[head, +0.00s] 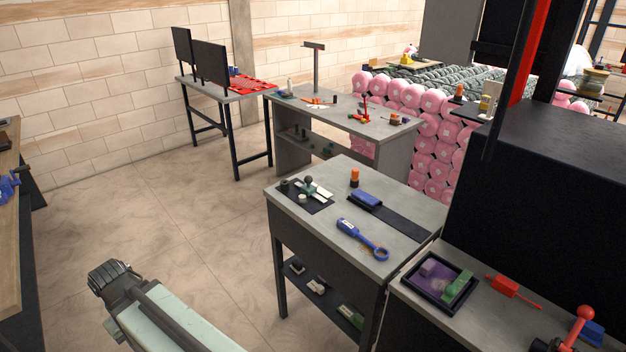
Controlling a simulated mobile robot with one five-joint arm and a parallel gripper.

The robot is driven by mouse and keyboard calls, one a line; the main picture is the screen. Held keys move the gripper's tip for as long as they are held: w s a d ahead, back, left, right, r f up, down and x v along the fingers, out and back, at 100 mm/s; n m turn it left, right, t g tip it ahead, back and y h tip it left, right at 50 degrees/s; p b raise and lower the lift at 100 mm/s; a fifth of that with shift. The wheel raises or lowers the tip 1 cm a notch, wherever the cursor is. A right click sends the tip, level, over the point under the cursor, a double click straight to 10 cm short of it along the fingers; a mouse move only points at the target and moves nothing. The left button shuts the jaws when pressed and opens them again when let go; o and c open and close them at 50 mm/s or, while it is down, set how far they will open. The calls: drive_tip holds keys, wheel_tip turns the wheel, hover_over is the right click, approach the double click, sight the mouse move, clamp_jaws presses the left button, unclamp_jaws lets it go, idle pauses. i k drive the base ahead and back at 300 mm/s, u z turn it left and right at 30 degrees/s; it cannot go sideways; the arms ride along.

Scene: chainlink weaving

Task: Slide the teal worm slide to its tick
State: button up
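A small teal fixture with a dark round knob (310,186), which looks like the worm slide, sits at the left end of the grey workbench (400,250). It stands among pale strips on a black base plate (298,203). Its tick is too small to make out. My gripper (108,277) is at the lower left, over the floor, well apart from the workbench and the slide. Its dark ribbed end shows, but I cannot see whether the fingers are apart. Nothing visible is held in it.
On the same bench are an orange-topped cylinder (355,177), a blue block (367,197) on a black strip and a blue ring-ended tool (362,239). A black tray (407,284) with purple and green pieces lies at right. Open floor (190,230) lies left of the bench.

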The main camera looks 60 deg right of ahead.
sight(308, 189)
drive_tip(key=z, duration=0.65)
drive_tip(key=i, duration=1.3)
drive_tip(key=u, duration=1.1)
